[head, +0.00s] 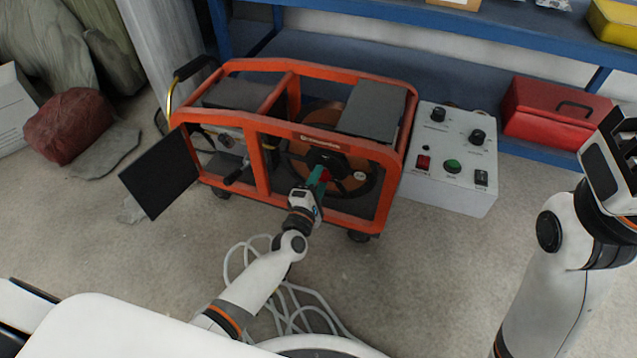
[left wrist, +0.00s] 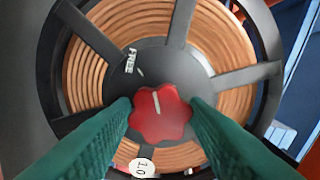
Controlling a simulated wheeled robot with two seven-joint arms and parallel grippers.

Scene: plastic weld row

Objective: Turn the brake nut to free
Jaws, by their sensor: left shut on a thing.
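The brake nut (left wrist: 162,118) is a red, lobed knob at the hub of the wire reel (left wrist: 90,70), which has dark spokes and copper-coloured wire. A pale line on the nut points up and slightly left. The FREE label (left wrist: 130,60) with a short tick is up and left of the nut; the line points a little right of that tick. My left gripper (head: 321,176) reaches into the orange machine frame (head: 262,160), its green fingers closed on both sides of the nut. My right gripper (head: 612,165) is at the right edge, away from the machine; its fingers are not clear.
A grey control box (head: 425,185) with knobs and buttons stands right of the frame. A red toolbox (head: 540,105) sits on the blue shelf behind. A black panel (head: 160,170) juts out at the left. Pale hoses (head: 290,300) lie on the floor near my left arm.

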